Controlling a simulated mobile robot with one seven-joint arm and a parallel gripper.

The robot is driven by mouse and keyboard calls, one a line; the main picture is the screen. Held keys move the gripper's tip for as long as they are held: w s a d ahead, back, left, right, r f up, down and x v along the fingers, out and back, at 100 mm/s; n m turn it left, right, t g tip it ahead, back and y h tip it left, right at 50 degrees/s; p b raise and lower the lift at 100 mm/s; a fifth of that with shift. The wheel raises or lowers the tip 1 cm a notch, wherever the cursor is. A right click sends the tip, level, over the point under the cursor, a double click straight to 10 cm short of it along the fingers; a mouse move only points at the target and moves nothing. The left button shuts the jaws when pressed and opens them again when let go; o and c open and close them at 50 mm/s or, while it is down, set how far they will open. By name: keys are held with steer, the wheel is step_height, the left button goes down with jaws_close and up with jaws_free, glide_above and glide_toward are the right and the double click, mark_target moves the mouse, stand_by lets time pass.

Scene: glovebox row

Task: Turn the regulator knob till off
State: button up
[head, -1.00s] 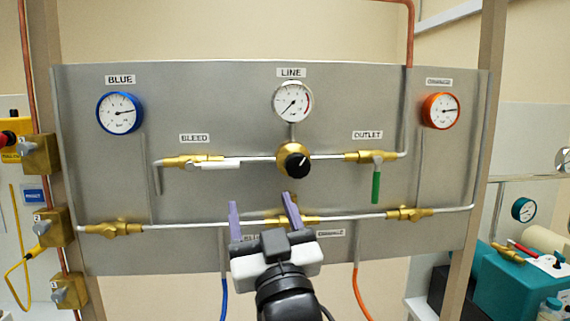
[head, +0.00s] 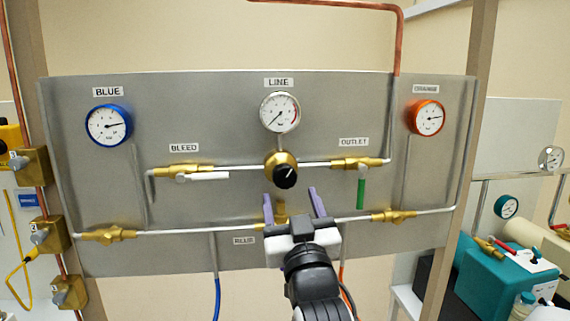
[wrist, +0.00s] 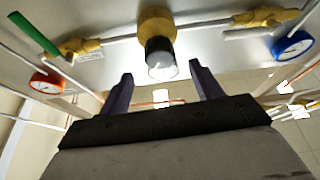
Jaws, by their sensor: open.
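The regulator knob (head: 285,176) is black with a white pointer line and sits on a brass regulator body (head: 272,160) in the middle of the grey panel. In the head view the pointer slants to the upper right. The LINE gauge (head: 280,112) is just above it, its needle toward the lower left. My gripper (head: 292,192) is open and empty, its two purple fingers raised below the knob. In the wrist view the knob (wrist: 160,57) appears beyond and between the fingertips of my gripper (wrist: 160,70), apart from them.
The BLEED valve (head: 184,172) with a white handle is left of the regulator. The OUTLET valve (head: 357,163) with a green handle is right. A blue gauge (head: 109,125) and an orange gauge (head: 426,118) flank them. A lower pipe (head: 180,230) runs behind my gripper.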

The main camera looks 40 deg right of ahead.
mark_target(286, 181)
steer(key=p+x, duration=0.2)
steer(key=x, duration=0.5)
steer(key=c, duration=1)
steer(key=shift+o, duration=0.2)
steer(key=shift+s, duration=0.1)
steer(key=shift+n+b, duration=0.3)
